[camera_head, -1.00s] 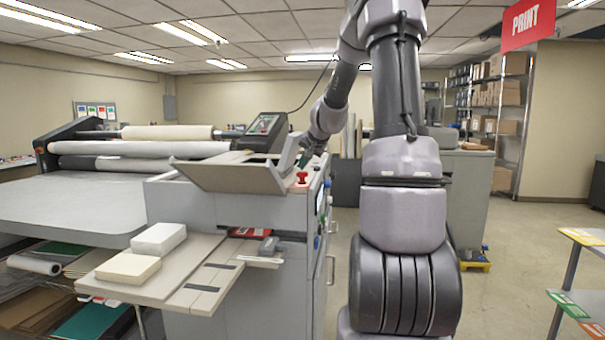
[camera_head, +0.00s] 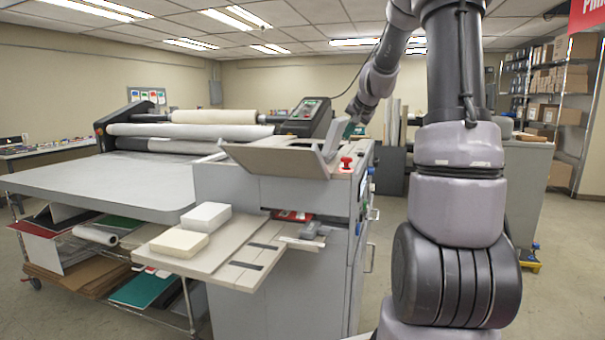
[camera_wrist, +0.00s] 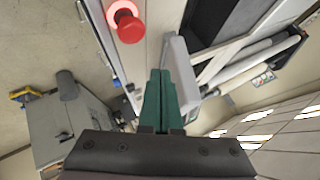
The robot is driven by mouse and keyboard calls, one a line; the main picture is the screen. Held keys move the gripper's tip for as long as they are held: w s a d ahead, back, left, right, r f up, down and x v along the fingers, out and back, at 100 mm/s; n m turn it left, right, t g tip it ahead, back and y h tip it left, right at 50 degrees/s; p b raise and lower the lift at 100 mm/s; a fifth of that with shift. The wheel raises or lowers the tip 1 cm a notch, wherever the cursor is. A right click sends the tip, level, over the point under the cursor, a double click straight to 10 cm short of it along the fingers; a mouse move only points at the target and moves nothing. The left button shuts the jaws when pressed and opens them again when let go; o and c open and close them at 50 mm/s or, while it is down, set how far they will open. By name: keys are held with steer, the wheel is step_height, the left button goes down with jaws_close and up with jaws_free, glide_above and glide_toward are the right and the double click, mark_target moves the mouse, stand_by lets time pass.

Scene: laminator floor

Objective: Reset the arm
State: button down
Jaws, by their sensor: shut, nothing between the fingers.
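My arm rises at the right of the head view and reaches over to the laminator's control cabinet (camera_head: 275,183). My gripper (camera_wrist: 160,75) shows in the wrist view as two green fingers pressed together, shut with nothing between them. In the head view only a bit of green shows at the end of my arm, behind the raised grey panel. The red mushroom button (camera_wrist: 130,28) is close to the fingers in the wrist view, up and to the left, apart from them. It also stands on the cabinet top in the head view (camera_head: 346,163).
The flat laminator table (camera_head: 100,180) and its rollers (camera_head: 190,131) lie left of the cabinet. Two pale blocks rest on a side shelf (camera_head: 215,255) in front. A second grey cabinet (camera_head: 525,190) stands behind my arm.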

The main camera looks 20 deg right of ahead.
steer(key=s+a+r+n+y, duration=0.1)
steer(key=s+a+r+n, duration=0.35)
steer(key=s+a, duration=0.9)
steer(key=s+a+g, duration=0.1)
steer(key=s+a, duration=0.1)
steer(key=s, duration=0.9)
steer(key=s+a+f+g, duration=0.1)
steer(key=s+a, duration=0.1)
steer(key=s, duration=0.9)
steer(key=shift+a+f+y, duration=0.15)
steer(key=shift+a+y, duration=0.1)
steer(key=shift+y, duration=0.05)
steer(key=shift+d, duration=0.1)
